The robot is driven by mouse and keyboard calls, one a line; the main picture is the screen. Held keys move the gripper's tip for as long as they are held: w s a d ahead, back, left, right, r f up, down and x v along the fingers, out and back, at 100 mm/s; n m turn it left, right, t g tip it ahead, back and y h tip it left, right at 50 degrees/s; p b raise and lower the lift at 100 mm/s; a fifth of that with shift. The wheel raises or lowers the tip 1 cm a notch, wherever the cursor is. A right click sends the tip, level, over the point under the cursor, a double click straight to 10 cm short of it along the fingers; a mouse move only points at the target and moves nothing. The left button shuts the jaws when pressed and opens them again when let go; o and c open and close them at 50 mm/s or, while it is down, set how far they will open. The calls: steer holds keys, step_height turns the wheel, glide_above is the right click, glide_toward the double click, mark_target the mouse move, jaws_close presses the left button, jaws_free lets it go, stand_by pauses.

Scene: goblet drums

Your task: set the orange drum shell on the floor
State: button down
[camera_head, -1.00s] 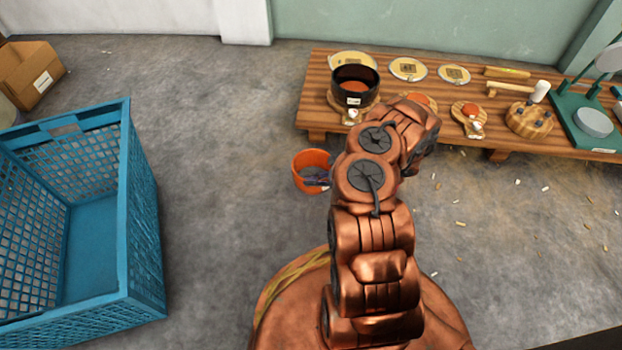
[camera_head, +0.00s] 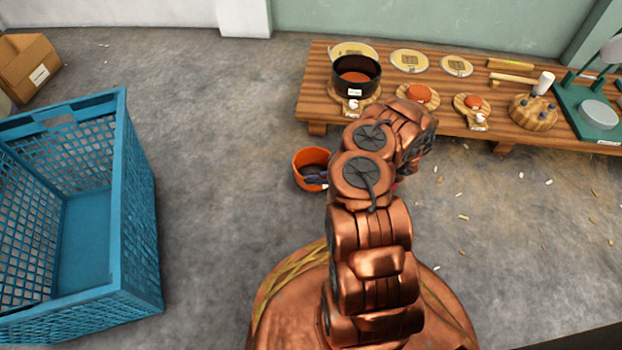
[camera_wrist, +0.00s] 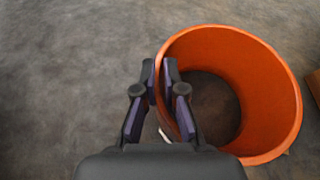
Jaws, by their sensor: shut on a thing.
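The orange drum shell (camera_head: 311,157) is an open ring, left of my arm in the head view and in front of the low bench. In the wrist view the shell (camera_wrist: 270,75) fills the right side, and bare grey floor shows through its opening. My gripper (camera_wrist: 162,75) is shut on the shell's left wall, with one finger outside and one inside. In the head view my gripper (camera_head: 318,180) is mostly hidden behind my arm. I cannot tell whether the shell's lower edge touches the floor.
A low wooden bench (camera_head: 320,105) stands behind, bearing a dark drum shell (camera_head: 356,84), round skins (camera_head: 410,61) and tools. A blue crate (camera_head: 140,230) stands at the left. A cardboard box (camera_head: 28,65) is at the far left. Bare floor (camera_head: 215,130) lies between crate and shell.

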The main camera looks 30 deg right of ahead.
steer(key=shift+f, duration=0.2)
stand_by(0.4)
steer(key=c, duration=1.2)
jaws_free()
steer(key=shift+d, duration=0.1)
steer(key=v, duration=1.2)
